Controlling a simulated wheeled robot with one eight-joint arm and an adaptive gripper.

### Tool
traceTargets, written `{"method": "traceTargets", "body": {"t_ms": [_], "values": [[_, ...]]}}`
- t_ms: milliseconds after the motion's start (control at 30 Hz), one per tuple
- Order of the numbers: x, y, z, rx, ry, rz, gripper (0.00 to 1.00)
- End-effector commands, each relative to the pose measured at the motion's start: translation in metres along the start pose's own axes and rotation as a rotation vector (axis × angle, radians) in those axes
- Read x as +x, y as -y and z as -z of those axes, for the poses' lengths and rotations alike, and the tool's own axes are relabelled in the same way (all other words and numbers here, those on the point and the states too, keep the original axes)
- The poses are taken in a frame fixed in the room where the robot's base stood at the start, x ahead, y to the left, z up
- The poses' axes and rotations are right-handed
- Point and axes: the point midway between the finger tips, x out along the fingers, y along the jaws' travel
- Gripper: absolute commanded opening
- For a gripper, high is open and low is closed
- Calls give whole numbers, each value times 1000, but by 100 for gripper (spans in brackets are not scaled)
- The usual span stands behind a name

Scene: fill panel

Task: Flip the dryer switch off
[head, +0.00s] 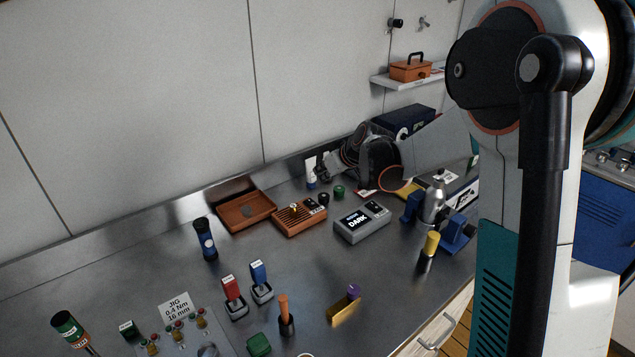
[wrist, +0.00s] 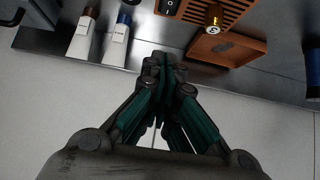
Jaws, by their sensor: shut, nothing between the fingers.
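The dryer appears to be the orange slatted box (head: 290,222) at the back of the bench; it also shows at the top of the wrist view (wrist: 203,12). A black switch panel (head: 311,204) sits on its right end. In the wrist view the black switch (wrist: 170,5) is cut by the top edge, so its position cannot be read. A small brass piece marked 3 (wrist: 214,17) stands on the slats. My gripper (wrist: 165,62) is shut and empty, near the back wall and apart from the dryer. In the head view my wrist partly hides it.
Two white bottles (wrist: 82,38) (wrist: 116,45) stand near my fingers at the back ledge. An orange tray (head: 246,212) is left of the dryer. A grey box reading DARK (head: 362,224) is right of it. A blue torch (head: 205,240) stands farther left.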

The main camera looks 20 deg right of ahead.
Motion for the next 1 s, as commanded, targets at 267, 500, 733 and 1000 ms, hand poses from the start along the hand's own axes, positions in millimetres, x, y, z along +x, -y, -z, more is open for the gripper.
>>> {"method": "traceTargets", "body": {"t_ms": [267, 500, 733, 1000], "values": [[55, 0, -2, -1, 0, 0, 0], [97, 0, -7, -1, 0, 0, 0], [114, 0, -25, -1, 0, 0, 0], [116, 0, -28, -1, 0, 0, 0]]}}
